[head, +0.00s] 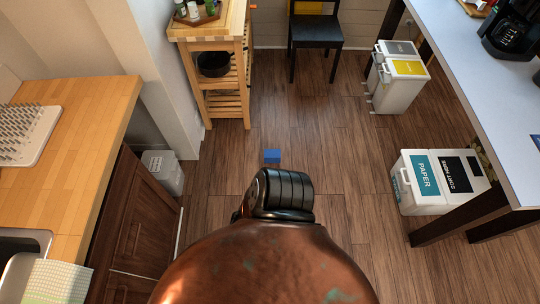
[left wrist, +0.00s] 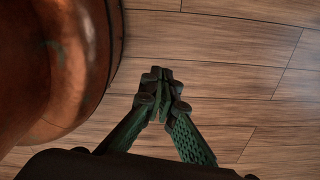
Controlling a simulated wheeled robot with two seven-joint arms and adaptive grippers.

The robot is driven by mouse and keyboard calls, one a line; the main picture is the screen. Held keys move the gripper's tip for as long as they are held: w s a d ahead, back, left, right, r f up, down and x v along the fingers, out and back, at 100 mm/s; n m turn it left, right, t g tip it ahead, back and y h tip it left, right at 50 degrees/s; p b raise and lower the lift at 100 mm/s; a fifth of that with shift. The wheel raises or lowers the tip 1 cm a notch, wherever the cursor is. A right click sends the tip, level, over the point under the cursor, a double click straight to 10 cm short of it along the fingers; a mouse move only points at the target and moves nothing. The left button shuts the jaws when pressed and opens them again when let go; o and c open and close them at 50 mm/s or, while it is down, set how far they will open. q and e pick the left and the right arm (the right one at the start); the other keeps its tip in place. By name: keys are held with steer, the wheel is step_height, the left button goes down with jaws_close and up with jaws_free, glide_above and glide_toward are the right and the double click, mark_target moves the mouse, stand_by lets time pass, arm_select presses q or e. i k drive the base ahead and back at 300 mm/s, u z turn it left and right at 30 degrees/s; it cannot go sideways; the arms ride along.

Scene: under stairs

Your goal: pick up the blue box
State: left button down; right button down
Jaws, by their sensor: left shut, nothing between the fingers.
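The blue box (head: 272,156) is small and lies on the wooden floor near the middle of the head view, just beyond the dark ringed part of my own body. My left gripper (left wrist: 158,75) shows only in the left wrist view. Its green-and-black fingers are shut with nothing between them, above bare floor boards. The blue box does not show in the left wrist view. My right gripper is in neither view.
A wooden trolley (head: 212,28) and a dark chair (head: 315,34) stand behind. White bins (head: 400,88) and a paper bin (head: 423,178) stand right, by a table (head: 480,85). A wooden counter (head: 85,120) is left. Floor around the box is clear.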

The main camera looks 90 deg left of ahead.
mark_target(271, 155)
steer(key=u, duration=0.55)
steer(key=i, duration=0.2)
steer(key=u, duration=2.85)
steer(key=k, duration=0.4)
steer(key=u, duration=1.1)
steer(key=i, duration=1)
steer(key=z, duration=0.95)
steer(key=i, duration=0.55)
